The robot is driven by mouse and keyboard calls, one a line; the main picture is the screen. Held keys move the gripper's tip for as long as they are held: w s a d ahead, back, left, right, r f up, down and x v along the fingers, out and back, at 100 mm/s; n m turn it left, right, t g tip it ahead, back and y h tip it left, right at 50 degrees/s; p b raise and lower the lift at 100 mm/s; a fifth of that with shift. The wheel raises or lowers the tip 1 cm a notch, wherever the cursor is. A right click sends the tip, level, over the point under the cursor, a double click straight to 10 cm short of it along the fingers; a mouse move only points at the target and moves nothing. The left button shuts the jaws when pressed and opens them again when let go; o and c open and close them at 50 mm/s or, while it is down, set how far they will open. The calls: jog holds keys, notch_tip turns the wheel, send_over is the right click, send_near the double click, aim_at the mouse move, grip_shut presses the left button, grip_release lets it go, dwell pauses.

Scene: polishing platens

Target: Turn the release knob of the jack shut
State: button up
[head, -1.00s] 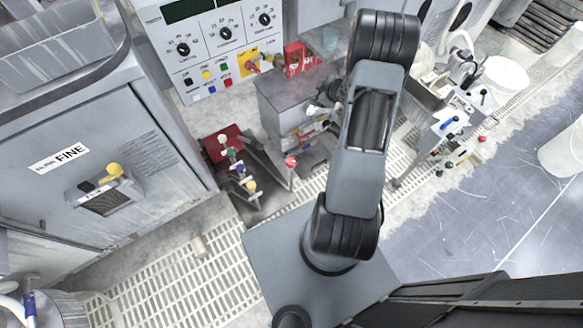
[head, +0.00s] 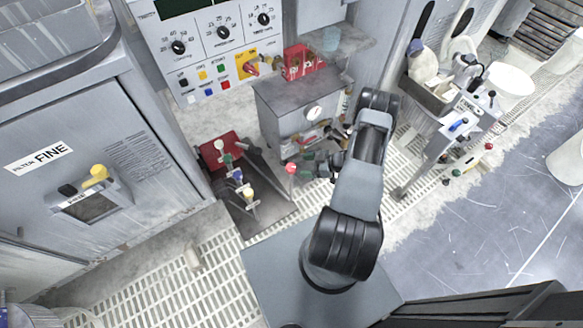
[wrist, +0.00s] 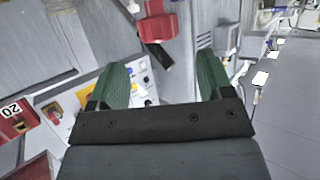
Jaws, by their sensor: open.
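No part is clearly marked as the jack or its release knob. In the head view a grey cabinet with a round gauge (head: 315,112) has small red and brass fittings (head: 308,137) low on its front. A red ball knob (head: 290,168) stands before it. My gripper (head: 312,164) is just right of the red ball, close to these fittings; contact cannot be told. In the wrist view its green fingers (wrist: 163,85) are wide apart, with no held object visible between them. A red block (wrist: 156,22) with a dark bar shows ahead of them.
A control panel (head: 215,45) rises behind, and a red box (head: 302,62) sits at the cabinet's back. A grey filter cabinet (head: 75,180) is at left. Open floor (head: 480,230) lies right.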

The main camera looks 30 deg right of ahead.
aim_at(292, 167)
jog(key=x, duration=0.7)
jog(key=shift+b, duration=0.35)
jog(key=shift+c, duration=0.2)
jog(key=c, duration=0.9)
